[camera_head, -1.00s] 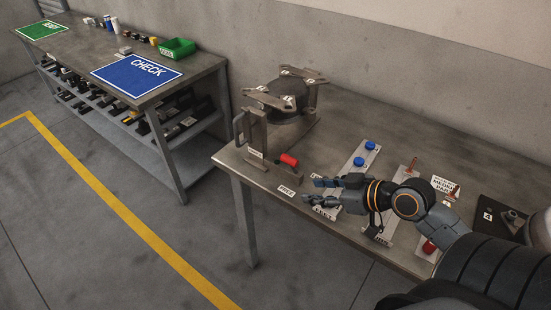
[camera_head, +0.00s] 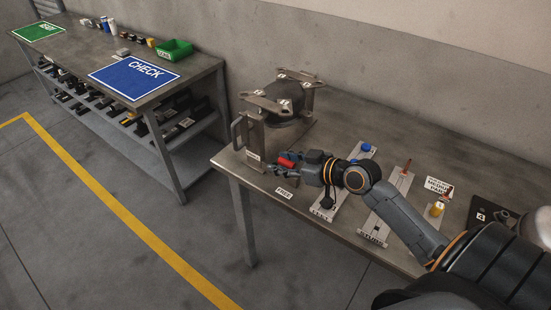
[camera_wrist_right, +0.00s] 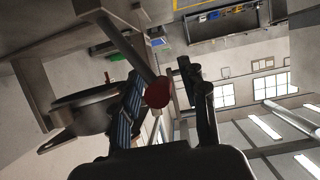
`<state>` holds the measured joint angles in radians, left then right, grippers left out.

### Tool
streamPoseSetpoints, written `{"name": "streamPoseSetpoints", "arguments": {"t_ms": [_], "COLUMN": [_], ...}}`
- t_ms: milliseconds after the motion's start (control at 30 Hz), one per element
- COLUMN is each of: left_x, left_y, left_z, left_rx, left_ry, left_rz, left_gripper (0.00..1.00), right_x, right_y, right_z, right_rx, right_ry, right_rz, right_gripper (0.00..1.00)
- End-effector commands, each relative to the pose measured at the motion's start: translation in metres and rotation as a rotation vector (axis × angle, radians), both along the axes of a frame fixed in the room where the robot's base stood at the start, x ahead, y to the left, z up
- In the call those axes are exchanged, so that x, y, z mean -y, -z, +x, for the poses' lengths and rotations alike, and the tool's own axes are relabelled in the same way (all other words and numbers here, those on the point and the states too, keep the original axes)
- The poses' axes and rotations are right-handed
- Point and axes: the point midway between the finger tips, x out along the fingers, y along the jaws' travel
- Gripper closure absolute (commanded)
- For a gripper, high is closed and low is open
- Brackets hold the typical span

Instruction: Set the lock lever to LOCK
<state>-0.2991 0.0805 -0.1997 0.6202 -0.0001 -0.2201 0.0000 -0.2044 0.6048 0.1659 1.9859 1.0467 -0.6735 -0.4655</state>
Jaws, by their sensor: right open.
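The lock lever with its red grip (camera_head: 287,162) stands at the front left of the near table, beside the upright metal bracket (camera_head: 254,139). A FREE label (camera_head: 284,193) lies on the table in front of it. My right gripper (camera_head: 286,168) is open at the red grip. In the right wrist view the grip's red end (camera_wrist_right: 158,92) shows between the two spread fingers (camera_wrist_right: 160,88), on a grey bar. I cannot tell whether a finger touches it. The LOCK mark cannot be read. My left gripper is not in view.
A dark round compressor (camera_head: 283,98) sits clamped behind the lever. A second table with a blue CHECK mat (camera_head: 134,76) stands at the left.

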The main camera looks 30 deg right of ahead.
Motion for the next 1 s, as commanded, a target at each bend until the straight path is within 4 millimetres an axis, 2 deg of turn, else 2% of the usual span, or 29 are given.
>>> {"name": "streamPoseSetpoints", "arguments": {"t_ms": [200, 567, 767, 1000], "left_x": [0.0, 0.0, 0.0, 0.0], "left_y": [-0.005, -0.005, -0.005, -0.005], "left_z": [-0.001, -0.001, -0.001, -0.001], "left_rx": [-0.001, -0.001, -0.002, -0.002], "left_ry": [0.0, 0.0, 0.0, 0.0], "left_rz": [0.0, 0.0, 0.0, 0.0], "left_gripper": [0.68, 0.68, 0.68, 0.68], "right_x": [-0.008, -0.01, -0.01, -0.009], "right_y": [0.009, 0.011, 0.011, 0.011], "right_z": [0.021, 0.024, 0.024, 0.024], "right_rx": [0.0, -0.001, -0.001, -0.001], "right_ry": [0.001, 0.0, 0.0, 0.0], "right_rz": [0.001, -0.001, -0.001, -0.001], "right_gripper": [0.57, 0.57, 0.98, 1.0]}}
